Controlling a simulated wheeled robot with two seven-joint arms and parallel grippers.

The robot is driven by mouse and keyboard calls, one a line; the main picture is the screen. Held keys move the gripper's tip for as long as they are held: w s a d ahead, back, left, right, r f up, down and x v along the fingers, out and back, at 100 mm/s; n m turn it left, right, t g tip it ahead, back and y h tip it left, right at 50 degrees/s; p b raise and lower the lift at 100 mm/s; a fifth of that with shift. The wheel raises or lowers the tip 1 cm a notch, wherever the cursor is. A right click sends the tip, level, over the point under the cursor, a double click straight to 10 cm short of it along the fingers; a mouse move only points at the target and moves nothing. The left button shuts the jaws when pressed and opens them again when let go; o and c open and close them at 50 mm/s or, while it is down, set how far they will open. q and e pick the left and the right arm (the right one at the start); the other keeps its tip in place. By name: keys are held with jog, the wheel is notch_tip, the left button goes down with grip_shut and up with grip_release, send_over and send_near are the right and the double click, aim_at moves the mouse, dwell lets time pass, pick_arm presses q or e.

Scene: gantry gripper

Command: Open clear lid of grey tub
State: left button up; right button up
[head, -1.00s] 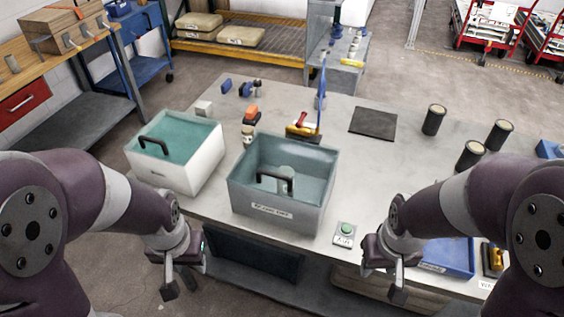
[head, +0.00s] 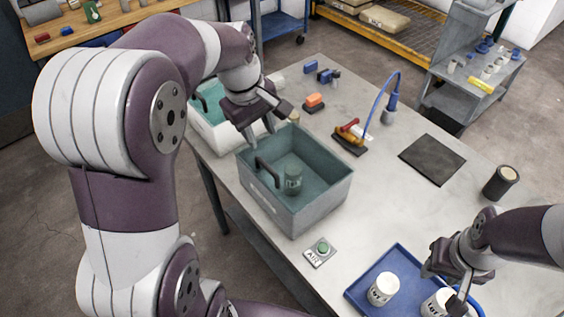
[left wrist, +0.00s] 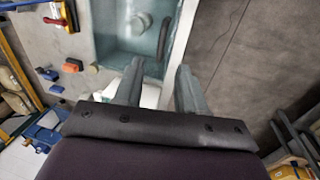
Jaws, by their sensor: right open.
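The grey tub (head: 315,205) stands on the table in the middle of the head view. Its clear lid (head: 315,165) lies across the top, and a can (head: 292,180) shows through it. The lid's black handle (head: 267,172) is on the near-left side; it also shows in the left wrist view (left wrist: 163,38). My left gripper (head: 259,134) is open and empty, above the tub's left corner, apart from the handle. Its spread fingers show in the left wrist view (left wrist: 158,78). My right gripper (head: 443,288) is open over the blue tray, away from the tub.
A white tub (head: 213,130) with a teal top stands left of the grey tub, partly hidden by my left gripper. A green button box (head: 321,249) is in front. The blue tray (head: 372,283) holds white pots (head: 383,289). A black mat (head: 432,159) lies behind on bare tabletop.

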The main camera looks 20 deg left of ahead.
pick_arm(q)
notch_tip(320, 180, down, 3)
jog(key=a+b, duration=0.2)
jog(key=b, duration=0.1)
send_over(269, 168)
jog(key=s, duration=0.1)
notch_tip(269, 168, down, 5)
jog(key=f, duration=0.3)
jog(key=f+p, duration=0.1)
jog(key=shift+w+a+f, duration=0.25)
jog(key=shift+a, duration=0.05)
jog(key=shift+d, duration=0.25)
jog(key=shift+c, duration=1)
grip_shut()
pick_arm(e)
jog(key=shift+s+a+f, duration=0.1)
jog(key=shift+a+f, duration=0.1)
jog(key=shift+f, duration=0.35)
jog(key=shift+a+f, duration=0.15)
jog(key=shift+f, duration=0.35)
